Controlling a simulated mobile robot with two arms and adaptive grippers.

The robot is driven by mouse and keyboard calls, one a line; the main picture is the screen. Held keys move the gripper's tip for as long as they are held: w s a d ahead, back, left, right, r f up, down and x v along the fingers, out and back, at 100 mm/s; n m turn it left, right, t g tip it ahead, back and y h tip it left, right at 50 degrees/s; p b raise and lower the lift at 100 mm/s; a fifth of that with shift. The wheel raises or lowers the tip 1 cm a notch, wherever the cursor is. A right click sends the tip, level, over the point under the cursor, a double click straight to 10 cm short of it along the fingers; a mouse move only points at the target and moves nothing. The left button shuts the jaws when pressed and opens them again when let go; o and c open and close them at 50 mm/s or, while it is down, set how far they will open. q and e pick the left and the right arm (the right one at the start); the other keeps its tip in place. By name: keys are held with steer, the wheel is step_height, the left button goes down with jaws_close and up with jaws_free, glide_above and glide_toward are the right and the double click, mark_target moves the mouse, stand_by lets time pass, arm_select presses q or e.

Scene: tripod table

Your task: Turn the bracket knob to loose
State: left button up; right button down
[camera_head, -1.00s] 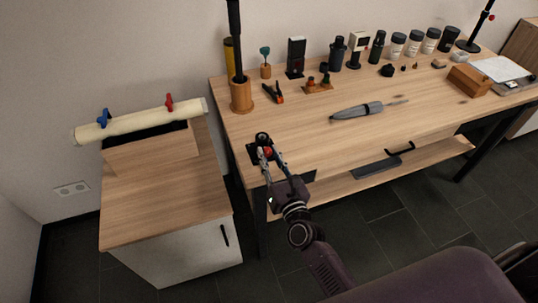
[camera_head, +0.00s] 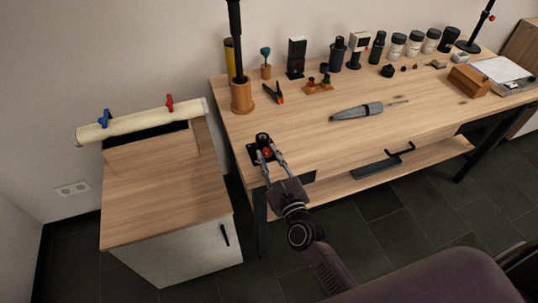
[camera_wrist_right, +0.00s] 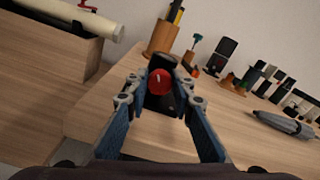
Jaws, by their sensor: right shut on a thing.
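The red bracket knob (camera_head: 267,153) sits on a small black bracket (camera_head: 253,151) at the table's front left corner. My right gripper (camera_head: 268,157) reaches it from the front, with one finger on each side. In the right wrist view the round red knob (camera_wrist_right: 159,82) lies between the two fingertips (camera_wrist_right: 160,84), with a small pale mark on its face. The gripper is shut on the knob. The fingers partly hide the bracket. My left gripper is not in view.
A wooden cup (camera_head: 241,97) and orange-black pliers (camera_head: 273,93) are farther back on the tabletop (camera_head: 310,135). A grey pointed tool (camera_head: 358,111) lies mid-table. A wooden cabinet (camera_head: 165,207) stands to the left. The tabletop just right of the bracket is clear.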

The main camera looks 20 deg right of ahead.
steer(key=n, duration=0.3)
steer(key=shift+n+p, duration=0.3)
steer(key=shift+n, duration=0.1)
steer(key=n, duration=0.3)
steer(key=shift+a+n+p, duration=0.1)
steer(key=shift+n+p, duration=0.2)
steer(key=shift+p, duration=0.1)
steer(key=n+p, duration=0.1)
steer(key=n, duration=0.3)
steer(key=shift+f, duration=0.1)
steer(key=shift+f+n+p, duration=0.1)
steer(key=shift+n+p, duration=0.25)
steer(key=shift+n, duration=1.25)
steer(key=c, duration=1.7)
jaws_free()
steer(key=shift+o, duration=0.2)
